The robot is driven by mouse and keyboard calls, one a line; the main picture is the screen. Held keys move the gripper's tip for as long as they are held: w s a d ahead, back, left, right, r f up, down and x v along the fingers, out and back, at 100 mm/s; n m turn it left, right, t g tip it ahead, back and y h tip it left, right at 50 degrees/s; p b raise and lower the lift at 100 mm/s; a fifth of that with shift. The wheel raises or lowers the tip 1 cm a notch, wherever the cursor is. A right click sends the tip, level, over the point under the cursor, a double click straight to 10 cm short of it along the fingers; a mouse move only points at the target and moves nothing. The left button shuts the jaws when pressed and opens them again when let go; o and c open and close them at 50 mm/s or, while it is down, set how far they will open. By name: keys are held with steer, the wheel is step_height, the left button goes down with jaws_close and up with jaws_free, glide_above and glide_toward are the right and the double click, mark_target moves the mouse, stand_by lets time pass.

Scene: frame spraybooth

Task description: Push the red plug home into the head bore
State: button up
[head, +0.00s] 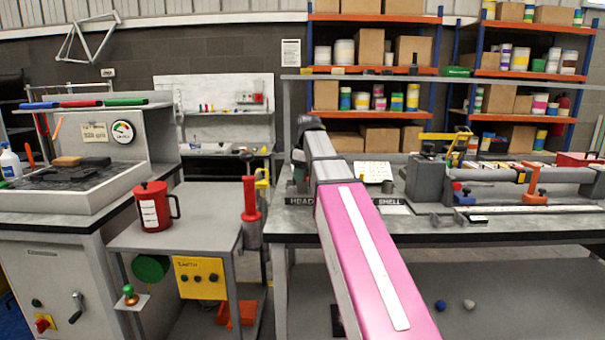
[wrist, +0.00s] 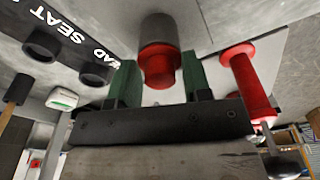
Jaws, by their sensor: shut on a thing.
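In the wrist view my gripper (wrist: 158,76) has its two green fingers on either side of a red plug (wrist: 160,62), shut on it. The plug has a wider collar and a narrower end towards the palm. Its collar meets the end of a grey cylinder (wrist: 158,28). I cannot tell whether this cylinder is the head tube or part of the plug, and no open bore shows.
A red spool-shaped piece (wrist: 246,86) stands close right of my gripper. Black rings (wrist: 40,45) sit by a lettered strip on the left. In the head view a grey clamp block (head: 428,180) and a long tube (head: 490,175) occupy the right of the bench (head: 330,225).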

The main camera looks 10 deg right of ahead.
steer(key=o, duration=1)
steer(key=r, duration=0.6)
steer(key=d+r, duration=0.1)
steer(key=r, duration=0.2)
steer(key=shift+s+r, duration=0.3)
steer(key=shift+r, duration=0.05)
steer(key=shift+s+r, duration=0.1)
steer(key=shift+r, duration=0.4)
